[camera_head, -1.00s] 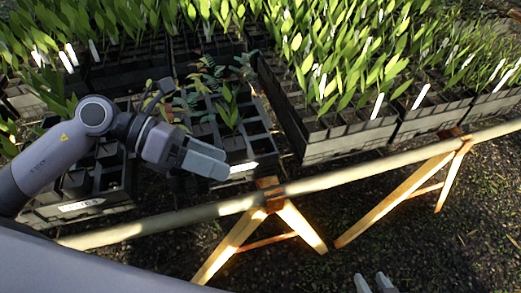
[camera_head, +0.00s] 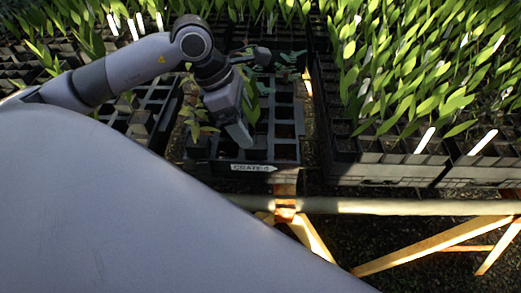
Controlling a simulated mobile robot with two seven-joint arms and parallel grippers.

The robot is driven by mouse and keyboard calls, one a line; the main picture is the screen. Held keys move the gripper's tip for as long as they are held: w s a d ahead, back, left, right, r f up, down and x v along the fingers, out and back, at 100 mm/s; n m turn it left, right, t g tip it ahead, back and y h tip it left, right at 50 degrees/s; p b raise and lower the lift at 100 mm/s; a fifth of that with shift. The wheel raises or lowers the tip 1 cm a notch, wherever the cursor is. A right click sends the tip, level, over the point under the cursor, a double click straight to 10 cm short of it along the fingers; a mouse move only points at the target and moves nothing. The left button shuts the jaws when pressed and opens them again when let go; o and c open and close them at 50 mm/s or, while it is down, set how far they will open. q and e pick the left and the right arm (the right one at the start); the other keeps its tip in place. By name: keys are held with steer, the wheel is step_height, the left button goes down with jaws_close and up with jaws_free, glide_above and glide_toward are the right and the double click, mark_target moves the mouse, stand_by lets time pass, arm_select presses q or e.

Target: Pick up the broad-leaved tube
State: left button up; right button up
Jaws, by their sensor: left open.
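A broad-leaved green plant (camera_head: 251,96) stands in a cell of the black crate labelled "CRATE" (camera_head: 254,168). My left gripper (camera_head: 240,136) reaches down over this crate, just in front of and left of the plant, and partly hides it. It is open, and I see nothing held in it. Its tips are close above the front cells; I cannot tell whether they touch anything. The tube below the leaves is hidden. My right gripper is not in view.
In the same crate stand a lighter-leaved plant (camera_head: 196,121) on the left and fine blue-green plants (camera_head: 290,60) at the back; several cells are empty. Densely planted crates (camera_head: 385,172) stand at the right. A wooden rail (camera_head: 400,207) runs along the front.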

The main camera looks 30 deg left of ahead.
mark_target(255, 140)
arm_select(q)
steer(key=x, duration=0.5)
steer(key=shift+s+d, duration=0.1)
steer(key=shift+s, duration=0.15)
jaws_close()
